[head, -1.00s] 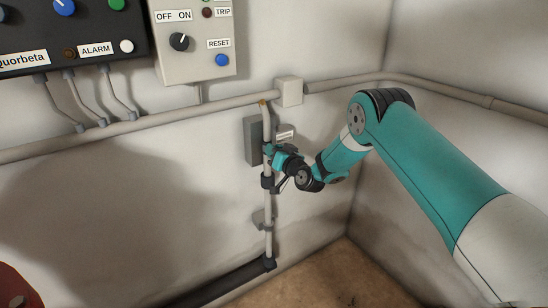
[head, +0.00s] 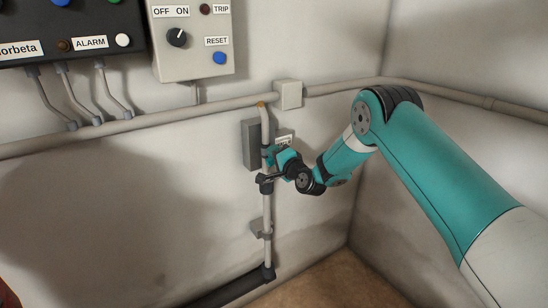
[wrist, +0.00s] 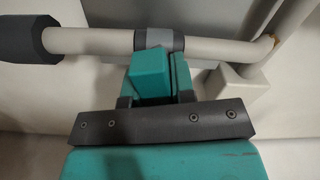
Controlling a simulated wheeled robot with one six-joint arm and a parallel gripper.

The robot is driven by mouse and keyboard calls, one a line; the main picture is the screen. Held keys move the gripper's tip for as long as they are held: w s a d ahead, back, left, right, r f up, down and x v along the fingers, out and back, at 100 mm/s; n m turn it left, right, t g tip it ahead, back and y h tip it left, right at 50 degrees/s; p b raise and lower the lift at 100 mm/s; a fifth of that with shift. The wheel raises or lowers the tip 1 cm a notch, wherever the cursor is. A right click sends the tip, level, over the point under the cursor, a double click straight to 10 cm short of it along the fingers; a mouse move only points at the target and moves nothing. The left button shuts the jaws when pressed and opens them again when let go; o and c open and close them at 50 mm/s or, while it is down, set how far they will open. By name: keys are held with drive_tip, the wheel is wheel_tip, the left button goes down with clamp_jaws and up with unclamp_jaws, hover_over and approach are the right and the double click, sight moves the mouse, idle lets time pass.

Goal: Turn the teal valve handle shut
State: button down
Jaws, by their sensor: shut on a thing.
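The teal valve handle (wrist: 151,78) is a small block standing out from a grey collar (wrist: 160,40) on a pale pipe (wrist: 95,42). The pipe runs across the wrist view and stands upright in the head view (head: 267,215). My gripper (wrist: 160,86) is around the handle, with a finger on either side, shut on it. The handle partly hides the left finger. In the head view my gripper (head: 272,157) is at the upright pipe, above a dark coupling (head: 264,184); the handle is hard to tell from my teal parts there.
A grey box (head: 250,144) sits on the wall behind the pipe. A horizontal pipe (head: 180,111) and a pale junction box (head: 288,94) are above. Control panels (head: 193,55) hang at upper left. The right wall is close to my arm; the floor (head: 320,280) at the corner is clear.

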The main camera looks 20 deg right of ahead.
drive_tip(key=shift+f+m, duration=0.1)
drive_tip(key=shift+m, duration=1.5)
drive_tip(key=c, duration=1)
unclamp_jaws()
drive_tip(key=shift+d, duration=0.1)
drive_tip(key=b+v, duration=1.1)
drive_tip(key=v, duration=0.6)
drive_tip(key=shift+s, duration=0.2)
